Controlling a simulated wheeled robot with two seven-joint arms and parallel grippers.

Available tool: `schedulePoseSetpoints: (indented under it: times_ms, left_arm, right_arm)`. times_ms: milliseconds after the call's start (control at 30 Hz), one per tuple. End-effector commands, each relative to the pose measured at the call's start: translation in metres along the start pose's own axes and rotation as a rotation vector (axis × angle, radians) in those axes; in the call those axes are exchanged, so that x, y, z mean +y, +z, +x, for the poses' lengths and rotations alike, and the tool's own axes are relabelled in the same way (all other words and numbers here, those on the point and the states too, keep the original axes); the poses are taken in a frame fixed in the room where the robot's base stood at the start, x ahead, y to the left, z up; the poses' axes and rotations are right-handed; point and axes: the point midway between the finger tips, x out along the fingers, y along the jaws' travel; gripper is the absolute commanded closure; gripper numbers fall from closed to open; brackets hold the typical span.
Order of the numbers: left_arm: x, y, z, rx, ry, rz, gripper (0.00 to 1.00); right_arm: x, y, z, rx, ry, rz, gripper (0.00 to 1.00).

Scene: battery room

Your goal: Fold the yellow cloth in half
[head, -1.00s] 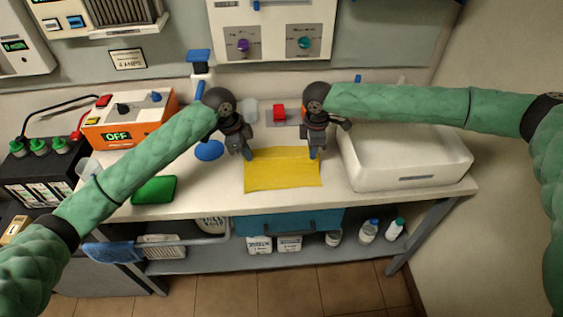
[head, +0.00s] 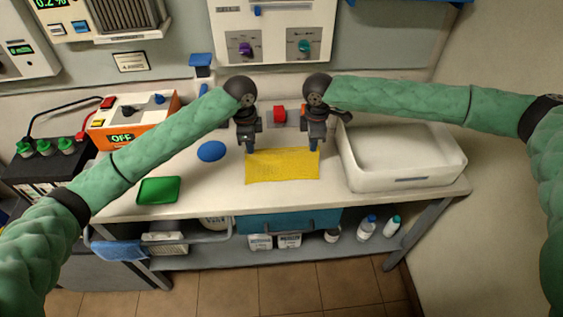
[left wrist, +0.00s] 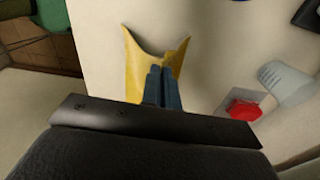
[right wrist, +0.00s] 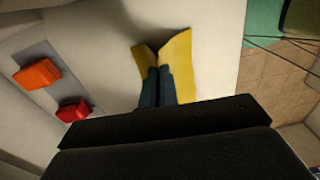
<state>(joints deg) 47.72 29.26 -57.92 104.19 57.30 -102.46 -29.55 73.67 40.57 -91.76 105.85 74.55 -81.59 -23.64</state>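The yellow cloth (head: 284,168) lies near the middle of the white table, between the blue disc and the white tray. My left gripper (head: 250,149) is at its back left corner, and my right gripper (head: 314,148) at its back right corner. In the left wrist view the fingers (left wrist: 161,84) are together with the cloth (left wrist: 138,72) bent up around them. In the right wrist view the fingers (right wrist: 158,83) are together with the cloth (right wrist: 180,62) creased on both sides. Both look shut on the cloth; the pinched parts are hidden by the fingers.
A white tray (head: 415,183) stands close on the right. A blue disc (head: 211,151) and a green pad (head: 158,190) lie to the left. A red button (head: 280,114) is behind the cloth. An orange power box (head: 150,127) stands at the back left. The table's front strip is clear.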

Motion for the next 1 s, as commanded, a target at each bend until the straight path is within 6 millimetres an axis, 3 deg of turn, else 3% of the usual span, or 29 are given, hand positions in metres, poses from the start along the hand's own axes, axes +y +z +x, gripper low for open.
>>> schedulePoseSetpoints:
  times_ms: [33,500,1000]
  left_arm:
    - [0.0,-0.003,-0.012,-0.041,-0.001,0.003,1.0]
    - [0.0,-0.005,-0.06,-0.047,0.001,-0.001,1.0]
    - [0.0,-0.006,-0.075,-0.046,0.001,-0.001,1.0]
  right_arm:
    - [-0.001,0.0,-0.011,0.001,-0.002,0.0,1.0]
    - [-0.001,-0.001,-0.06,0.001,-0.001,0.0,1.0]
    - [0.0,-0.001,-0.075,-0.001,0.0,0.0,1.0]
